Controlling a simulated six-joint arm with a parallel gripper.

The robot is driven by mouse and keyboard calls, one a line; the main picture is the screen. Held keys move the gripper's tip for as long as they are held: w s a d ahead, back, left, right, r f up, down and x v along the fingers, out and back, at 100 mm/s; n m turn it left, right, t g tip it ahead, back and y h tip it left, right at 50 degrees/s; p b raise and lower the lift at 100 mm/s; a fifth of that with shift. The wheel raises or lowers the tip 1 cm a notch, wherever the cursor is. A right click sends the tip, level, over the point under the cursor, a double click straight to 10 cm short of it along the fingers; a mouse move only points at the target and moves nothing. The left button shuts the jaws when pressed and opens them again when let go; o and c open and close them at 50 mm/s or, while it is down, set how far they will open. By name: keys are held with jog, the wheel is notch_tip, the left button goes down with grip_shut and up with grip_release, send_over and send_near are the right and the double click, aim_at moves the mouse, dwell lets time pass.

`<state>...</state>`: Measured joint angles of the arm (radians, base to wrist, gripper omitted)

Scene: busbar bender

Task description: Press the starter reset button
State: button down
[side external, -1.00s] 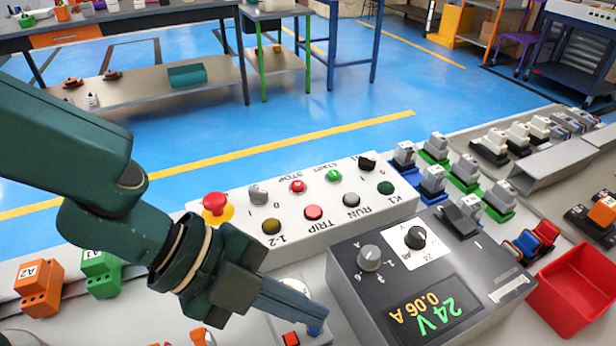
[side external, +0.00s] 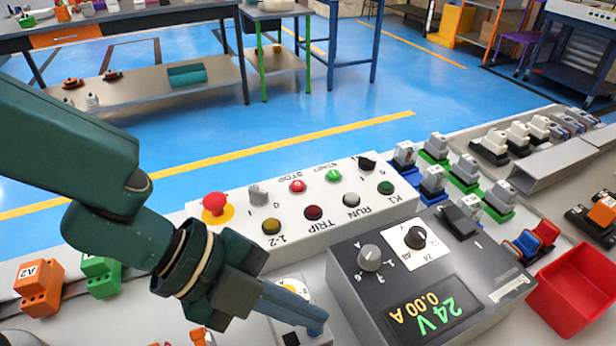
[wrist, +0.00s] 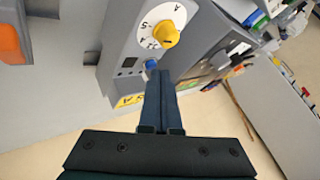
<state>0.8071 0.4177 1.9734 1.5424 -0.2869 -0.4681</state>
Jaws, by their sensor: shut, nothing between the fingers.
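The starter (wrist: 130,50) is a grey block with a white dial, a yellow knob (wrist: 165,34) and a blue reset button (wrist: 151,64). In the side view the starter (side external: 292,335) is partly hidden behind my fingers. My gripper (side external: 318,322) is shut and empty, its tips angled down onto the starter's blue button end. In the wrist view my gripper (wrist: 160,78) has its tips right at the blue button, touching or nearly so. The small square window (side external: 290,339) on the starter is dark.
The control box (side external: 300,215) with lamps, buttons and a red emergency stop (side external: 214,203) stands behind. The power supply (side external: 420,270) close at right reads 24V, 0.00 A. A red bin (side external: 578,290) stands further right.

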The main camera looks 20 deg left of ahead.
jog(key=shift+r, duration=0.8)
notch_tip(320, 180, up, 5)
dwell(0.4)
dwell(0.5)
